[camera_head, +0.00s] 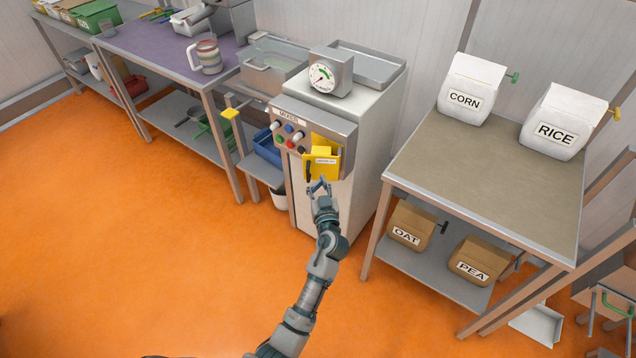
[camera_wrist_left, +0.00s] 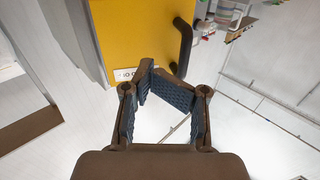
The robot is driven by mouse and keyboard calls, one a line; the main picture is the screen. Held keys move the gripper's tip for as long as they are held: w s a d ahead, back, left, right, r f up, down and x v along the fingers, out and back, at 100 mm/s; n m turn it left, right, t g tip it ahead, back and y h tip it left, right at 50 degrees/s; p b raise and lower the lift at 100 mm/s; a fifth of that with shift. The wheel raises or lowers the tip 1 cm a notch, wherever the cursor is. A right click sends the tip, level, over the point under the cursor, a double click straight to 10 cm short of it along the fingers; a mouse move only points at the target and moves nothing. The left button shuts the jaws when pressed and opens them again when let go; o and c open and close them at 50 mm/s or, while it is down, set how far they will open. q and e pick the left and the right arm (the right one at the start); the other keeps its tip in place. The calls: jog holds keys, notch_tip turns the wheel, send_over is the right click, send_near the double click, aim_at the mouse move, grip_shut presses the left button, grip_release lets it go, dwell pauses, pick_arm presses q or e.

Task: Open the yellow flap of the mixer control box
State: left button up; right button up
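The mixer control box (camera_head: 290,108) is a grey panel with coloured knobs on the front of a white cabinet. Its yellow flap (camera_head: 329,169) is at the right end, with a yellow recess showing above it; the flap looks tilted outward. A black handle (camera_head: 308,171) is on the flap's left side. The wrist view shows the flap (camera_wrist_left: 146,35), the handle (camera_wrist_left: 183,45) and a white label upside down. My left gripper (camera_head: 319,186) is just below the flap. In the wrist view its fingertips (camera_wrist_left: 151,72) bend together with nothing between them, close to the handle's lower end. My right gripper is out of view.
A table (camera_head: 500,180) with corn and rice bags is at right, with oat and pea boxes below. A purple-topped table (camera_head: 150,50) is at left. The orange floor in front is clear.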

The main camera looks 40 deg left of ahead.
pick_arm(q)
jog(key=v, duration=1.1)
jog(key=shift+s+d, duration=0.2)
jog(key=shift+s, duration=0.15)
